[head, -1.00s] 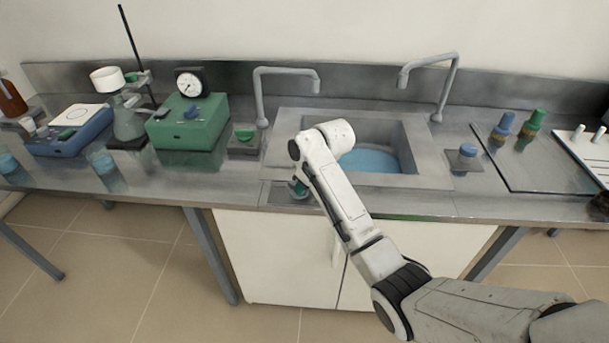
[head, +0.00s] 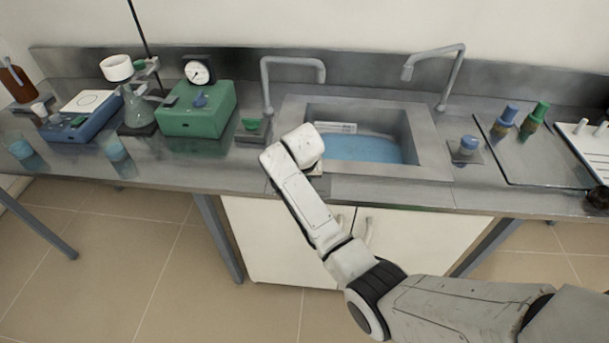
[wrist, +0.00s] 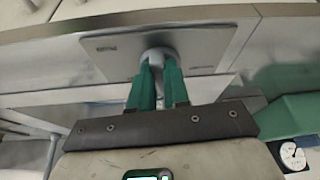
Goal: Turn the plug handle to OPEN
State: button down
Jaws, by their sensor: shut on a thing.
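In the wrist view a grey rounded handle (wrist: 158,54) stands out from a square metal plate (wrist: 205,50). It looks like the plug handle. The plate has small dark lettering near its left side, too small to read. My gripper (wrist: 160,76) has its two green fingers on either side of the handle, closed on it. The fingers partly cover the handle, so its exact angle cannot be told. In the head view my wrist and forearm hide the gripper and the handle, at the front left of the sink (head: 435,172).
Left of the sink stand a green box with a gauge (head: 200,118), a flask (head: 138,108) and a blue device (head: 78,122). Two taps rise behind the sink. White cabinet doors (head: 410,240) lie below the counter.

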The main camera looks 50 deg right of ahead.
jog(key=shift+w+a+m, duration=0.1)
jog(key=shift+w+m, duration=0.05)
jog(key=shift+m, duration=0.45)
jog(key=c, duration=1.1)
grip_release()
jog(key=v, duration=1)
jog(key=shift+a+r+b, duration=0.3)
jog(key=shift+r+b, duration=0.1)
jog(key=shift+b, duration=0.05)
jog(key=shift+g, duration=0.3)
